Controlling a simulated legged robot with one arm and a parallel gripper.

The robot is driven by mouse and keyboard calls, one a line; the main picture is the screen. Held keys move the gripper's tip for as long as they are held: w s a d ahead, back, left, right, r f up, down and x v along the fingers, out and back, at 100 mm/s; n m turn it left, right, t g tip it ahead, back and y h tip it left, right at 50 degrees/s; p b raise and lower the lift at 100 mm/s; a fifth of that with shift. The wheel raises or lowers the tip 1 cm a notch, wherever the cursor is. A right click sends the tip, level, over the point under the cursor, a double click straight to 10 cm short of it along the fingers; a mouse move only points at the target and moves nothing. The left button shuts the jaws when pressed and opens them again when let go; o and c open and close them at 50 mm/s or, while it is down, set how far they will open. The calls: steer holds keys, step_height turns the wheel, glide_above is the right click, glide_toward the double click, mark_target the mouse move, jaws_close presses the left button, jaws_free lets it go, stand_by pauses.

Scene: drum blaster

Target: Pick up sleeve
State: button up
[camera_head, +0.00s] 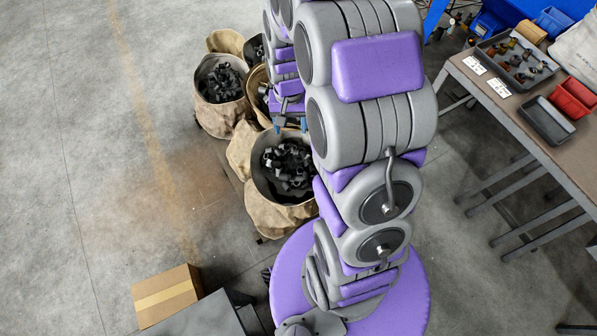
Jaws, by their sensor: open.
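Black, short tube-like pieces, which may be the sleeves, lie heaped in several tan cloth sacks. One heap (288,168) fills the near sack (284,214), and another heap (222,83) is in the sack at the left (212,122). I cannot single out one sleeve. My gripper (290,127) is small in view at the far end of my purple and grey arm. Its two blue-tipped fingers are apart with nothing seen between them. It appears above the sacks, just beyond the near heap; its height is unclear. My arm hides part of the sacks.
A workbench (515,112) at the right holds a dark parts tray (517,57), red bins (572,98) and an empty black tray (547,121). A cardboard box (166,296) is at the lower left. The concrete floor at the left is clear.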

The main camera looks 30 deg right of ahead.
steer(key=w+d+f+m, duration=0.1)
steer(key=w+d+f, duration=0.15)
steer(key=f, duration=0.35)
steer(key=w+d+f+m, duration=0.1)
steer(key=w+d+f, duration=0.15)
steer(key=f, duration=0.35)
steer(key=m+t, duration=0.1)
steer(key=m, duration=0.2)
glide_above(301, 171)
steer(key=f, duration=2.9)
steer(key=shift+w+d+f, duration=0.2)
steer(key=shift+d+f, duration=0.05)
steer(key=shift+f, duration=0.05)
steer(key=shift+a+f, duration=0.15)
steer(key=shift+f, duration=0.15)
steer(key=shift+a+f+b, duration=0.3)
steer(key=shift+a+f, duration=0.1)
steer(key=shift+a, duration=0.05)
steer(key=f+b, duration=0.1)
steer(key=f, duration=0.3)
steer(key=shift+d+f, duration=0.15)
steer(key=shift+d, duration=0.05)
steer(key=shift+d+f, duration=0.1)
steer(key=shift+d, duration=0.15)
steer(key=shift+a, duration=0.4)
steer(key=c, duration=0.4)
steer(key=shift+d, duration=0.25)
jaws_close()
